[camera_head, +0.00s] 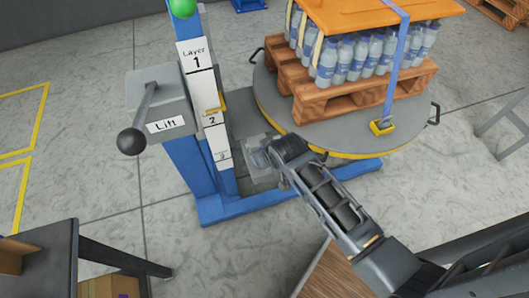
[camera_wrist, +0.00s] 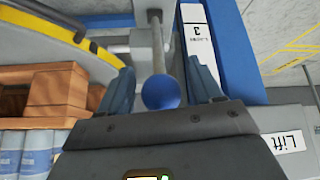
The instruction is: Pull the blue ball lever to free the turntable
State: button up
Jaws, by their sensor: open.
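The blue ball lever (camera_wrist: 161,92) shows in the wrist view as a blue ball on a grey rod. My gripper (camera_wrist: 162,85) is open, with one finger on each side of the ball. Whether the fingers touch it I cannot tell. In the head view my gripper (camera_head: 258,155) is beside the turntable's near left edge, and the blue ball is hidden there. The round grey turntable (camera_head: 283,108) has a yellow rim stripe and carries a wooden pallet (camera_head: 350,98) of bottles. It also shows in the wrist view (camera_wrist: 75,35).
A blue post (camera_head: 188,165) with layer labels stands left of my gripper. A grey Lift box (camera_head: 160,95) with a black-ball lever (camera_head: 131,141) is on it. A blue strap (camera_head: 396,65) runs down the load to a yellow buckle (camera_head: 382,127). A dark table (camera_head: 45,255) is at lower left.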

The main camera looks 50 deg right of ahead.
jog(key=v, duration=0.6)
jog(key=shift+s+r, duration=0.15)
jog(key=shift+s, duration=0.05)
jog(key=s+a+r+n+t+y, duration=0.1)
jog(key=s+a+r+t, duration=0.2)
jog(key=s+a+r, duration=0.3)
jog(key=s+a+r+n+t, duration=0.2)
jog(key=s+a+r, duration=0.4)
jog(key=s, duration=0.6)
jog(key=shift+r+t+y, duration=0.25)
jog(key=shift+t+y, duration=0.15)
jog(key=shift+t, duration=0.4)
jog(key=s+r+t, duration=0.1)
jog(key=r, duration=0.2)
jog(key=s+r+n, duration=0.1)
jog(key=s+r, duration=0.1)
jog(key=r, duration=0.2)
jog(key=s+a+r+t+y, duration=0.1)
jog(key=s+r, duration=0.1)
jog(key=r, duration=0.1)
jog(key=shift+s+r+t, duration=0.25)
jog(key=shift+r+t, duration=0.05)
jog(key=shift+r, duration=0.1)
